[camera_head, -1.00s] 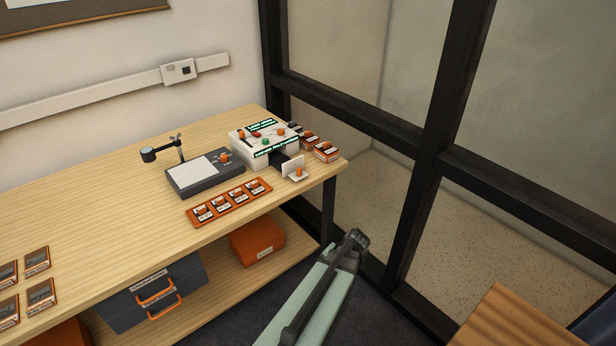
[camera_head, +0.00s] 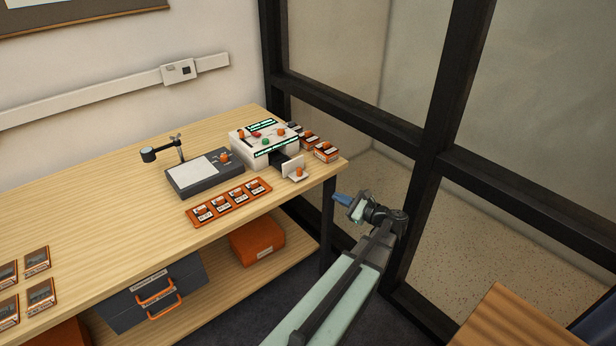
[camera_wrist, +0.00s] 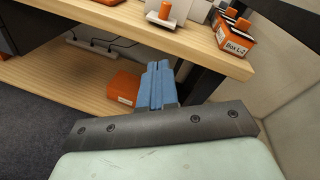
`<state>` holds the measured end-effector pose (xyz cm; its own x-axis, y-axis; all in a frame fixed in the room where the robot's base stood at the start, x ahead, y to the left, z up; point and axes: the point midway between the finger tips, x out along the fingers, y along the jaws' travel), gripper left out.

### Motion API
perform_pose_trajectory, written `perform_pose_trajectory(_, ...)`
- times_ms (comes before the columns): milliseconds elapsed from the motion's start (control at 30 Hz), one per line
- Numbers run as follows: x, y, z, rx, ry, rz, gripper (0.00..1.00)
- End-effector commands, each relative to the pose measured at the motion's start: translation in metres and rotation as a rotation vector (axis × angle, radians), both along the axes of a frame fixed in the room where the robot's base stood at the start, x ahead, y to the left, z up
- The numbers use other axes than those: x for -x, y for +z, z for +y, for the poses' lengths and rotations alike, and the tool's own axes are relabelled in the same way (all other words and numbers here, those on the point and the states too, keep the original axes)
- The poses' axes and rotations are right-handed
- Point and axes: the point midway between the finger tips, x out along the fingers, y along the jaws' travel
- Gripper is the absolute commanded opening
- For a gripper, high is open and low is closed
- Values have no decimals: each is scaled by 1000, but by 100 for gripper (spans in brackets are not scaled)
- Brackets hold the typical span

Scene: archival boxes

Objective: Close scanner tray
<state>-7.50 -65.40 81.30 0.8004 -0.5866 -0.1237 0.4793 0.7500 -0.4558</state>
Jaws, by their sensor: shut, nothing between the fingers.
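The white scanner (camera_head: 262,143) stands at the right end of the wooden table, with colored knobs on top. Its tray (camera_head: 291,168) sticks out from the front, with a pale front plate and an orange knob (camera_head: 299,172). The tray front and orange knob also show at the top of the wrist view (camera_wrist: 165,12). My gripper (camera_head: 338,197) is off the table's right front corner, lower right of the tray and apart from it. Its blue fingers (camera_wrist: 158,72) are together and empty, pointing towards the table edge in the wrist view.
A rack of orange-tagged items (camera_head: 230,203) lies left of the tray, and a dark flat device with a lamp (camera_head: 205,174) is behind it. Small labelled boxes (camera_head: 325,152) stand right of the scanner. An orange box (camera_head: 257,241) sits on the lower shelf. Dark-framed glass (camera_head: 430,130) closes the right side.

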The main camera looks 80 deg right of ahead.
Motion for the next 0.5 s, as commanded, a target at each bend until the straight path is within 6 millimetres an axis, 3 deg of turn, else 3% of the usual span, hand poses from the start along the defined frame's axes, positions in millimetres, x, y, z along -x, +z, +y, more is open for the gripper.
perform_pose_trajectory(167, -1, 23, -1, -131, -20, -240, 0)
perform_pose_trajectory(500, -3, 24, -1, -313, -24, -374, 0)
